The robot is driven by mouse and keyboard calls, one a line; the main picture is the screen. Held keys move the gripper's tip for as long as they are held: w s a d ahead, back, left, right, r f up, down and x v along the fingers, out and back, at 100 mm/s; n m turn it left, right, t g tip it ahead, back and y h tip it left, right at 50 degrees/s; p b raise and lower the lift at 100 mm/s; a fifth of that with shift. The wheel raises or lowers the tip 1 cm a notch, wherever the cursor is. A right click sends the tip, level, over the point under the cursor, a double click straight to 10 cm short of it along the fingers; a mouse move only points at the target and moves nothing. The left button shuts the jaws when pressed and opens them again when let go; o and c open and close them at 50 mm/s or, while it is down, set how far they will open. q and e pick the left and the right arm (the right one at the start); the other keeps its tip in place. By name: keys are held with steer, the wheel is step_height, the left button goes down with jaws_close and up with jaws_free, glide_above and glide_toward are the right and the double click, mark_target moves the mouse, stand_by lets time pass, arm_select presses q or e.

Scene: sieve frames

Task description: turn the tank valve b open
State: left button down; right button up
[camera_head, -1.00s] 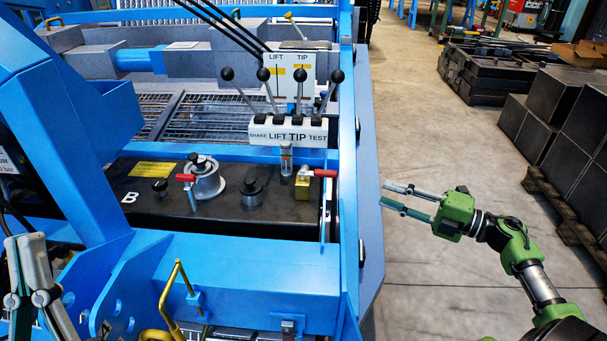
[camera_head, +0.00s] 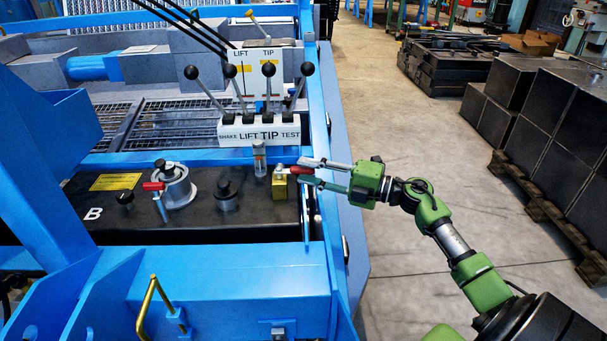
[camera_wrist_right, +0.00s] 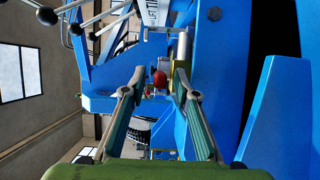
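The tank valve b is a brass valve body (camera_head: 280,187) with a red lever handle (camera_head: 295,170), at the right end of the black tank marked B (camera_head: 92,214). The lever points right, toward my right gripper (camera_head: 304,172). My right gripper is open, its two fingertips at the lever's outer end. In the right wrist view the red lever end (camera_wrist_right: 159,78) shows between the open fingers, with a gap on each side. I cannot tell how deep between the fingers it lies. My left gripper is not in view.
A filler cap (camera_head: 174,187) with another red handle and a dark cap (camera_head: 226,195) stand left of the valve. Control levers (camera_head: 260,132) rise behind it. A blue frame rail (camera_head: 324,170) runs beside the tank. Dark crates (camera_head: 540,120) stand right; the floor between is clear.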

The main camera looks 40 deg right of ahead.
steer(key=shift+x, duration=0.9)
jaws_close()
